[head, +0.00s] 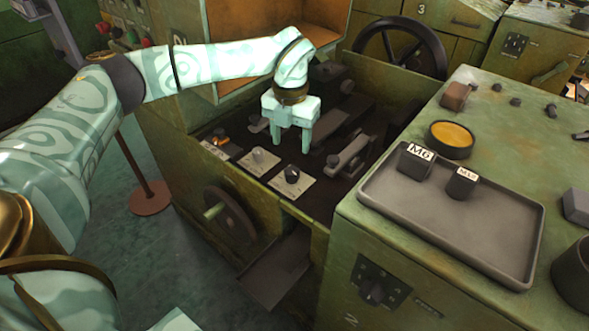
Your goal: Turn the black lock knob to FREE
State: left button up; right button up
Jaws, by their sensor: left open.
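A black knob (292,174) sits on a pale label plate (302,188) on the dark bed of the green machine, near its front edge. The plate's lettering is too small to read, so I cannot tell which position the knob is in. My left gripper (291,142) is open and empty, fingers pointing down, above and just behind the black knob in the picture. It appears apart from the knob. My right gripper is not in view.
A grey knob (259,156) on a similar plate sits left of the black knob. Dark levers (349,158) lie to its right. A handwheel (230,214) is on the machine's front. A grey tray (450,225) with blocks marked M6 and another label stands on the right cabinet.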

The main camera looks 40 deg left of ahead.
aim_at(291, 171)
pick_arm(q)
notch_tip(291, 171, down, 10)
jog(key=b, duration=0.3)
jog(key=shift+r, duration=0.2)
jog(key=c, duration=1)
